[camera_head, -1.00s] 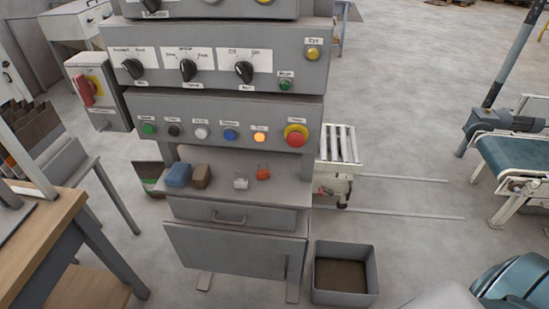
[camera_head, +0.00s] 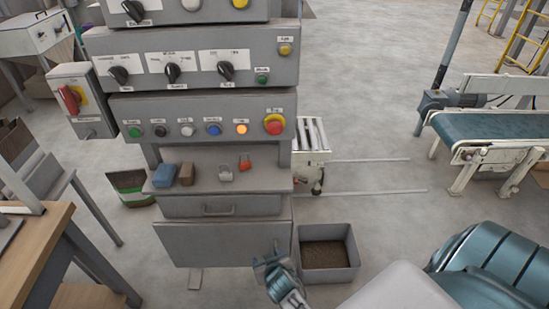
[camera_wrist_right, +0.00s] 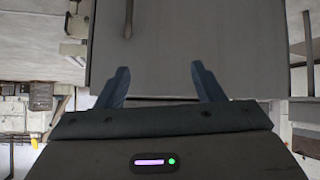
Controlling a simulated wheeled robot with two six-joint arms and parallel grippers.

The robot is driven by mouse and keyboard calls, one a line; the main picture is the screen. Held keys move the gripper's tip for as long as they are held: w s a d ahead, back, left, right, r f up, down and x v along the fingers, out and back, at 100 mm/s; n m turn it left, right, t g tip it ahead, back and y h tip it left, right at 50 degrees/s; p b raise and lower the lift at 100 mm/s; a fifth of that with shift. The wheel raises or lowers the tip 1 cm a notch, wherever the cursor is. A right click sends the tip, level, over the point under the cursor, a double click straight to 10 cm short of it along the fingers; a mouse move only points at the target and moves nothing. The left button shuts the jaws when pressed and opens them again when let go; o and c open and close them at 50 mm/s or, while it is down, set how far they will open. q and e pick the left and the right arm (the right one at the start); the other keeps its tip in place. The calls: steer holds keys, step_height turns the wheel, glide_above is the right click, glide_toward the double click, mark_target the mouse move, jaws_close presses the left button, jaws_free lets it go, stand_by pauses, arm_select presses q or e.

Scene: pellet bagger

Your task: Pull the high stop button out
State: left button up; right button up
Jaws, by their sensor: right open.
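The cabinet's top is cut off by the picture edge. My right gripper (camera_head: 268,262) is low in front of the cabinet, well below the button. It is open and empty; in the right wrist view its two fingers (camera_wrist_right: 160,86) stand apart before a grey cabinet front (camera_wrist_right: 185,45). My left gripper is not in view.
A red rotary switch (camera_head: 69,98) is on a box at the cabinet's left. An open bin (camera_head: 354,262) stands on the floor at right. A wooden table (camera_head: 35,245) is at left.

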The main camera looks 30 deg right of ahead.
steer(key=w+d+r+m+t+h+p, duration=0.1)
steer(key=w+r+t, duration=0.15)
steer(key=r, duration=0.65)
steer(key=w+r+m+t+h, duration=0.1)
steer(key=w+r, duration=0.2)
steer(key=r, duration=0.7)
steer(key=m+t+h+p, duration=0.1)
steer(key=m+t+h, duration=0.1)
steer(key=m+h, duration=0.3)
glide_toward(276, 129)
steer(key=p+x, duration=0.3)
steer(key=x, duration=0.5)
steer(key=shift+w+r, duration=0.15)
steer(key=shift+w+d, duration=0.35)
steer(key=shift+w, duration=0.1)
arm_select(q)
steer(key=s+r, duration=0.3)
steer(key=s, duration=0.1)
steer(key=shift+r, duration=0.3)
